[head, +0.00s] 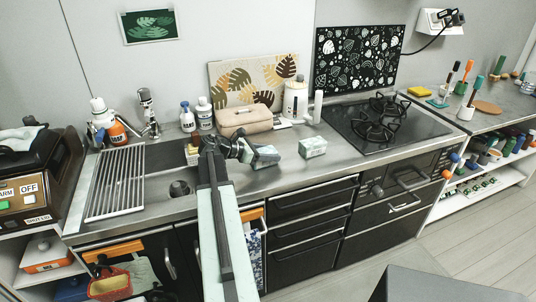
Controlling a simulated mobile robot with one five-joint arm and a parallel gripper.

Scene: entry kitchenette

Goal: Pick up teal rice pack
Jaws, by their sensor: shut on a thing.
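The teal rice pack (266,157) is a small teal and pale pack at the counter's front, tilted at the end of my arm. My gripper (245,150) is shut on its left end. The dark jaws hide part of the pack. I cannot tell whether the pack touches the counter or hangs just above it.
A pale green and white box (312,147) stands right of the pack. Behind are a beige bread-bin-like case (244,120) and a white canister (295,98). The black stove (385,125) is to the right, the sink with a drying rack (117,182) to the left.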

